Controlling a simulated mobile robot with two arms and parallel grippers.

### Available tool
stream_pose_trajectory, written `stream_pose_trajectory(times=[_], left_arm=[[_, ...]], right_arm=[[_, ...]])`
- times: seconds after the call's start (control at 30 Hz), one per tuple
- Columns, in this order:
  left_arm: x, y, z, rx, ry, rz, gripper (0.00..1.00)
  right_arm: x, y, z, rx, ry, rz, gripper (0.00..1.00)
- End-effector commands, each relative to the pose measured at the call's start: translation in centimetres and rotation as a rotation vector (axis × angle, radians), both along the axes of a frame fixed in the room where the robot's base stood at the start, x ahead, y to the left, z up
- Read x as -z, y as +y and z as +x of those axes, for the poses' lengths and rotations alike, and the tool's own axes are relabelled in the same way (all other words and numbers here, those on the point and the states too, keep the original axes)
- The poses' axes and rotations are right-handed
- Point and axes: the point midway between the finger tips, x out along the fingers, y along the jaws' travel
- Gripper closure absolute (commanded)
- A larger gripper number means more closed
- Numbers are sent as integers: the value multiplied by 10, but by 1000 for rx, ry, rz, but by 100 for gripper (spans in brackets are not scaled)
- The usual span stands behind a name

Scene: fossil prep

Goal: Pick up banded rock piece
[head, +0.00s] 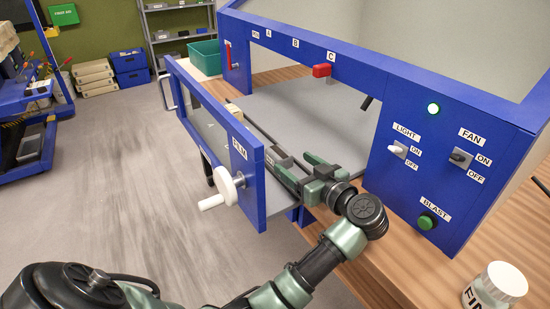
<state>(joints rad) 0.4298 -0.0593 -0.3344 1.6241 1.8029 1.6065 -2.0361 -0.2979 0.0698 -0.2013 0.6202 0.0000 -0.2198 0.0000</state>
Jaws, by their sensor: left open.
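A small tan block (235,112) shows just behind the blue swung-out panel marked FILM (246,165). It may be the banded rock piece, but it is partly hidden and too small for bands to show. My left gripper (291,164) is open, low over the grey surface at the front of the blue cabinet (408,200). It lies right of the FILM panel and points toward the back left, apart from the tan block. Nothing shows between its fingers. My right gripper is not in view.
The FILM panel with its white crank (222,189) stands close left of my left gripper. A labelled jar (496,287) stands at the lower right. A teal bin (204,57) is behind.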

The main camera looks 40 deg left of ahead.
Motion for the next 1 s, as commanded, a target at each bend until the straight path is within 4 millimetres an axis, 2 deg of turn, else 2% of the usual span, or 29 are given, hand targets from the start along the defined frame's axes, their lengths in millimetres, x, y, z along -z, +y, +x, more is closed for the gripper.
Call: stream_pose_trajectory(times=[0.3,0.57,0.87,0.9,1.0], left_arm=[[7,31,13,-12,19,-5,29],[13,63,31,-12,18,-4,29],[16,68,34,-9,16,-9,29],[16,68,34,-9,16,-9,35],[15,68,34,-10,16,-8,62]], right_arm=[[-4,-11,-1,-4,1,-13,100],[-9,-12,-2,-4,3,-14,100],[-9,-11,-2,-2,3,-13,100],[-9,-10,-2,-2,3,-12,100],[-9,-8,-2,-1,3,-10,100]])
